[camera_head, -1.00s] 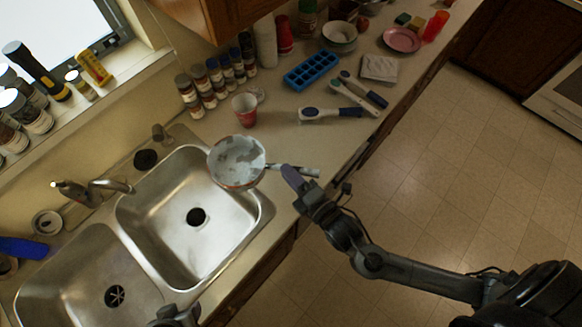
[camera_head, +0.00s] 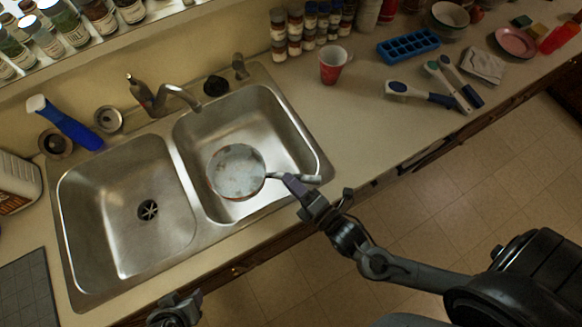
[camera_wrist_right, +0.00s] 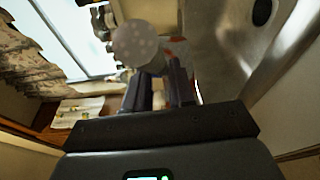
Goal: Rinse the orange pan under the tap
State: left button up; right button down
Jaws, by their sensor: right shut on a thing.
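The pan (camera_head: 237,170) has a pale, mottled inside and a thin reddish-orange rim. It is over the right sink basin, toward its front left. My right gripper (camera_head: 291,182) is shut on its handle (camera_head: 310,179), at the pan's right. The tap (camera_head: 168,97) stands behind the sink, its spout reaching over the back of the right basin; the pan is in front of the spout, apart from it. No water shows. In the right wrist view my right gripper's fingers (camera_wrist_right: 157,90) are close together. My left gripper (camera_head: 176,309) shows only partly at the bottom edge; its jaws are unclear.
The left basin (camera_head: 98,185) is empty. A red cup (camera_head: 333,64), a blue ice tray (camera_head: 408,45) and utensils (camera_head: 420,94) are on the right counter.

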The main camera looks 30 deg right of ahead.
jog(key=w+f+b, duration=0.1)
jog(key=w+b, duration=0.2)
jog(key=w, duration=0.4)
jog(key=w+f+b, duration=0.2)
jog(key=w+b, duration=0.2)
jog(key=w, duration=0.4)
jog(key=shift+w+a+f, duration=0.25)
dwell(0.6)
